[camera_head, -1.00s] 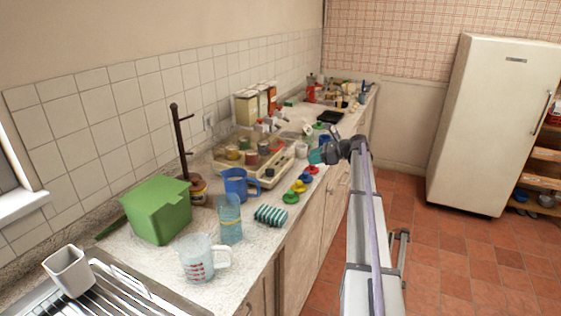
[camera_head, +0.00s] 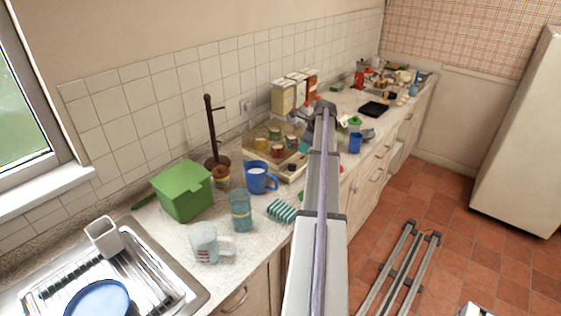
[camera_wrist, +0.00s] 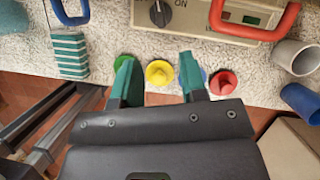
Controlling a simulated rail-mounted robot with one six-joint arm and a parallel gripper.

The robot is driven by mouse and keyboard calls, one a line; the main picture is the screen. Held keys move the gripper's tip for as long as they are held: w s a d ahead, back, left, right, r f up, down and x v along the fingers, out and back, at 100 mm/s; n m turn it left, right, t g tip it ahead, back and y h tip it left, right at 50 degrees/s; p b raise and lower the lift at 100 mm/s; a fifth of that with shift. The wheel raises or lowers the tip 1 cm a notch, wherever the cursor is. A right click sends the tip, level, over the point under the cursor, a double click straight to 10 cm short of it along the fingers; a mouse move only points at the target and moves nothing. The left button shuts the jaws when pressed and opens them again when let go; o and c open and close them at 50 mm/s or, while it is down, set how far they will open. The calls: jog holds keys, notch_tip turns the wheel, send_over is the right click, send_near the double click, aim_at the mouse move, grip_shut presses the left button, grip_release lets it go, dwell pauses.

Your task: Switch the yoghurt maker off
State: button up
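The yoghurt maker (camera_head: 289,172) is a beige tray-like appliance with several jars in it, on the counter against the tiled wall. In the wrist view its front panel (camera_wrist: 200,24) is at the top, with a dark round knob (camera_wrist: 160,12) beside the printed word ON. In the head view my arm hides the gripper.
Small yellow (camera_wrist: 159,73), green and red (camera_wrist: 223,82) objects lie near my fingers. A red curved handle (camera_wrist: 245,34) crosses the panel. A striped sponge (camera_wrist: 68,53), blue mug (camera_head: 258,180), grey cup (camera_wrist: 296,57) and blue cup (camera_head: 355,143) stand around.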

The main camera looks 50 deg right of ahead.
aim_at(294, 164)
jog(key=b+x, duration=0.9)
jog(key=x, duration=0.2)
jog(key=shift+d+b, duration=0.1)
jog(key=shift+b, duration=0.3)
jog(key=shift+w+r, duration=0.1)
jog(key=shift+r, duration=0.05)
grip_shut()
